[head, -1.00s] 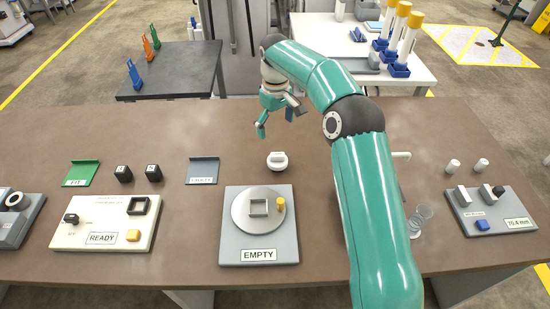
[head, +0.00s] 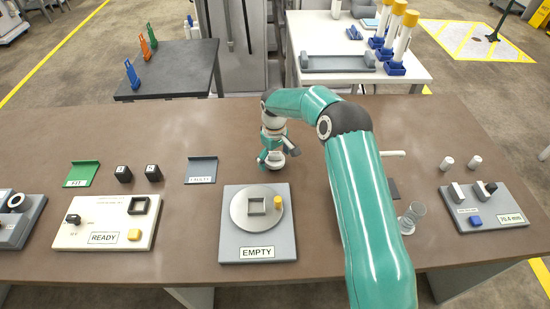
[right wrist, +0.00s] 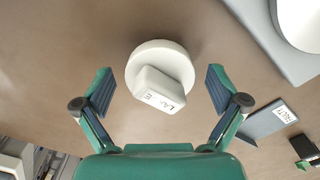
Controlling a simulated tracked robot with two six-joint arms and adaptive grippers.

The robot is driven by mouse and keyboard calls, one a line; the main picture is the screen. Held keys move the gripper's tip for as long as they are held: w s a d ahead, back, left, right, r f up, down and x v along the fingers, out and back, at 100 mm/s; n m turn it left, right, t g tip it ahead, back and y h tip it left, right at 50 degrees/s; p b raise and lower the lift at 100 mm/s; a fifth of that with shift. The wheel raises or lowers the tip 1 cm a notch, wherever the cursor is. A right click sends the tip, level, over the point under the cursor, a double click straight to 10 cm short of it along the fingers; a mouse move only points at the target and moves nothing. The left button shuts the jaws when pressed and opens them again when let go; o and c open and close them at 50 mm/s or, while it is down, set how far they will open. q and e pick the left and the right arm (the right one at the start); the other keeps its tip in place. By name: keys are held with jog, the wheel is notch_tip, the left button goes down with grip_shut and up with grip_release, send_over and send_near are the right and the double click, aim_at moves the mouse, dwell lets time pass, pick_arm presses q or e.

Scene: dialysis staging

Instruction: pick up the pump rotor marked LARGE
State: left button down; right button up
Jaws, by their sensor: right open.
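The pump rotor (right wrist: 160,58) is a white round disc with a raised block on top. The block carries a label that seems to read LARGE, partly blurred. In the head view the rotor (head: 276,163) sits on the brown bench behind the EMPTY station, partly hidden by my gripper. My right gripper (right wrist: 160,88) is open, with one finger on each side of the rotor in the right wrist view and a gap at both sides. In the head view the right gripper (head: 275,158) is down over the rotor. My left gripper is in neither view.
The EMPTY station (head: 233,250) stands in front of the rotor. A grey-blue tray (head: 202,168) and black cubes (head: 153,173) are to its left, with the READY board (head: 68,238) further left.

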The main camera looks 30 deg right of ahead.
jog(key=shift+f, duration=0.25)
jog(key=c, duration=1.3)
jog(key=shift+r, duration=0.1)
